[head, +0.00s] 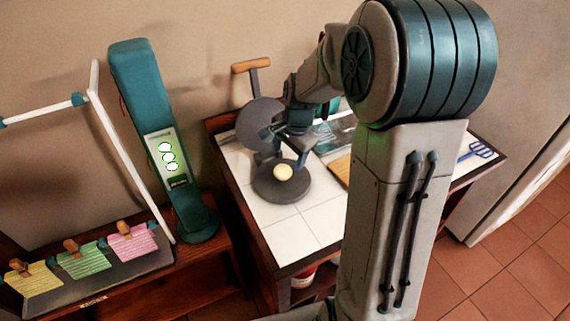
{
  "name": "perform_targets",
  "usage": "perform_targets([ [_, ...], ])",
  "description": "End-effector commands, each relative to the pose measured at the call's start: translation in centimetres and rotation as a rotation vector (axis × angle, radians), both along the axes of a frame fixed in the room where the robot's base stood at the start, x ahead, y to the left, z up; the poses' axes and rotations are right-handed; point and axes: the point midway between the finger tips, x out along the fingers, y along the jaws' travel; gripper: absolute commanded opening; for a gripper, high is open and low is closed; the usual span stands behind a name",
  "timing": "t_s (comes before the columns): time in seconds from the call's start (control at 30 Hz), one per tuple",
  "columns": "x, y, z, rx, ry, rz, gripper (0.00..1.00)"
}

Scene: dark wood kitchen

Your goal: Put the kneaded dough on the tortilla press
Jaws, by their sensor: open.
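The kneaded dough (284,172) is a small pale ball. It sits on the round dark lower plate of the tortilla press (268,191), right of the plate's middle. The press stands open on the white tiled counter, with its upper plate (257,122) raised behind and a wooden handle (251,65) at the top. My gripper (290,160) is open, pointing down just above the press plate, close to the dough. I cannot tell whether a finger touches the dough. My arm hides part of the counter on the right.
A wooden board (340,170) and a clear container (335,130) lie right of the press, partly behind my arm. A blue spatula (478,151) lies at the counter's right. Front tiles (300,232) are clear. A tall teal device (160,130) stands left, beside clipped colored notes (83,262).

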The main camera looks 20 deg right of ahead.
Motion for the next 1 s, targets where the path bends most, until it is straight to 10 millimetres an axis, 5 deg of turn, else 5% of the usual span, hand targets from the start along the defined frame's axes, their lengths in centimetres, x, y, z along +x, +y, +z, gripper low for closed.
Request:
perform_targets([
  [0.2, -0.6, -0.4, 4.0, -0.001, -0.004, -0.002, 0.65],
  [0.47, -1.9, -0.3, 6.1, -0.018, -0.009, 0.046, 0.65],
  [0.77, -11.0, 1.1, 8.8, -0.172, -0.074, 0.493, 0.65],
  [1.0, -18.2, 1.5, 8.8, -0.283, -0.116, 0.865, 0.65],
])
